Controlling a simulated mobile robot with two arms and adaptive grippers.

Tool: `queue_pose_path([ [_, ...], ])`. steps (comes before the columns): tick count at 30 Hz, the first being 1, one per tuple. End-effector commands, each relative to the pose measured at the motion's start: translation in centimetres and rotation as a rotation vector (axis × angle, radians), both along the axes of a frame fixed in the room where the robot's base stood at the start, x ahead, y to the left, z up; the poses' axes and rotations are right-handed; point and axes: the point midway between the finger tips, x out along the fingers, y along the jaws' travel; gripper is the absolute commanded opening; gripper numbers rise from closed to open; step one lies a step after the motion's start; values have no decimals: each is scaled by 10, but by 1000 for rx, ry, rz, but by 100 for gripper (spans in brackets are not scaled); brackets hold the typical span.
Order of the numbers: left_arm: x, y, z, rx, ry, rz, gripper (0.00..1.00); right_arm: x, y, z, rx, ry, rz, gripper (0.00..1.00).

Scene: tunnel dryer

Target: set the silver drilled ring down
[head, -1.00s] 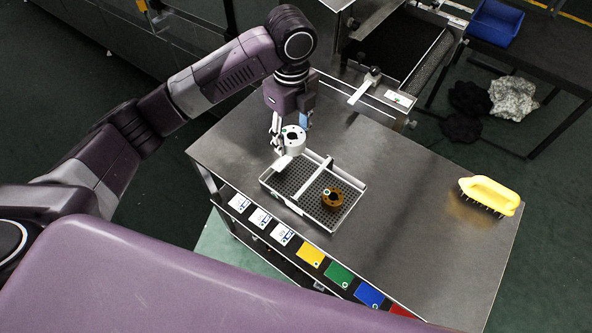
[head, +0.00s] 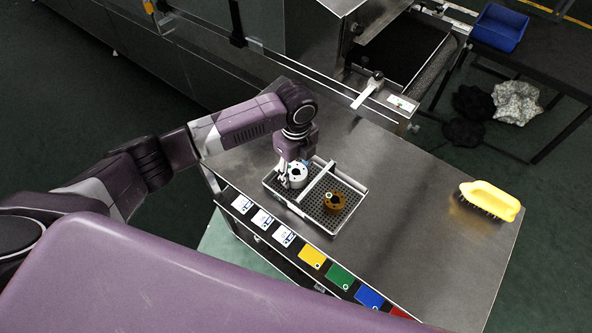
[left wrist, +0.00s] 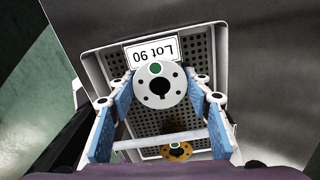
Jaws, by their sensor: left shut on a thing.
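The silver drilled ring (head: 297,176) is a thick pale disc with a keyed centre hole, small drilled holes and a green dot. In the left wrist view the ring (left wrist: 160,87) sits between the two blue-sided fingers of my left gripper (left wrist: 160,100). In the head view my left gripper (head: 291,168) points down, shut on the ring, over the left compartment of a perforated grey tray (head: 318,182). I cannot tell whether the ring touches the tray floor. A brass-brown drilled ring (head: 334,201) lies in the other compartment, across the divider. My right gripper is out of view.
A yellow brush (head: 490,198) lies at the table's right. White cards and coloured tiles (head: 312,256) line the front edge. The table right of the tray is clear.

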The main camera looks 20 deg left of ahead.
Motion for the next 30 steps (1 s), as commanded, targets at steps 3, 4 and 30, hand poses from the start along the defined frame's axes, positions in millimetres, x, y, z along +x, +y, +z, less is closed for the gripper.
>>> queue_pose_path([
  [3,1,0,1,-1,-1,0,6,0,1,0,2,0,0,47],
  [4,1,0,0,-1,-1,0,6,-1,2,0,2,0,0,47],
  [30,2,-1,52,-2,-5,-1,63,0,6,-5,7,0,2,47],
])
